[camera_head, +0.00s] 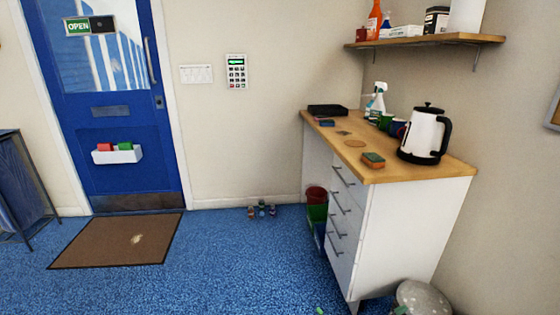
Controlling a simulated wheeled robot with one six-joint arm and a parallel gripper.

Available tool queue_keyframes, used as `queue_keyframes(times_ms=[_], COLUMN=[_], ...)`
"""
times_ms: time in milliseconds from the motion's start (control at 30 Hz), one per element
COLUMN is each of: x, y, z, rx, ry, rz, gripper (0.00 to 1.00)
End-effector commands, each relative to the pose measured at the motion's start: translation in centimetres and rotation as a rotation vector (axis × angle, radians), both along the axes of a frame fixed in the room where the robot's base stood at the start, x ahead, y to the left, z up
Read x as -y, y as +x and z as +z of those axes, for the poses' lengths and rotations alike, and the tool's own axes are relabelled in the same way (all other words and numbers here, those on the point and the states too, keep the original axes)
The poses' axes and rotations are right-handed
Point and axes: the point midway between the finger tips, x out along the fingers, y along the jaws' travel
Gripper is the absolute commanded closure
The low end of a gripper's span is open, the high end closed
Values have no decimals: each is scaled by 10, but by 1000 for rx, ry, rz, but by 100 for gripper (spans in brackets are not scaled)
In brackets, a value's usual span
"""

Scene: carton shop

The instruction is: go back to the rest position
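My gripper and arm do not show in the head view. The task names no object. The view shows a room corner with a blue door (113,90) at the left and a white drawer counter (400,225) at the right. Whether my gripper holds anything cannot be seen.
A kettle (424,135), sponge (373,160) and spray bottle (376,101) stand on the counter's wooden top (410,172). A shelf (425,41) hangs above. A brown mat (120,240) lies by the door. Small items (262,209) stand by the wall. Blue floor (230,265) is mostly clear.

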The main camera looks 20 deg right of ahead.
Motion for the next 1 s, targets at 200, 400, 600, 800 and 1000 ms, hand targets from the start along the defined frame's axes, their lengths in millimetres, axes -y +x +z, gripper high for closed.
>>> queue_keyframes(times_ms=[200,400,600,800,1000], x=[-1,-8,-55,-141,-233], y=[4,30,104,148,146], z=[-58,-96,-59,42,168], rx=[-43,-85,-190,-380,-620], ry=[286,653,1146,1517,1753], rz=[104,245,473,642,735], gripper=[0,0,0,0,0])
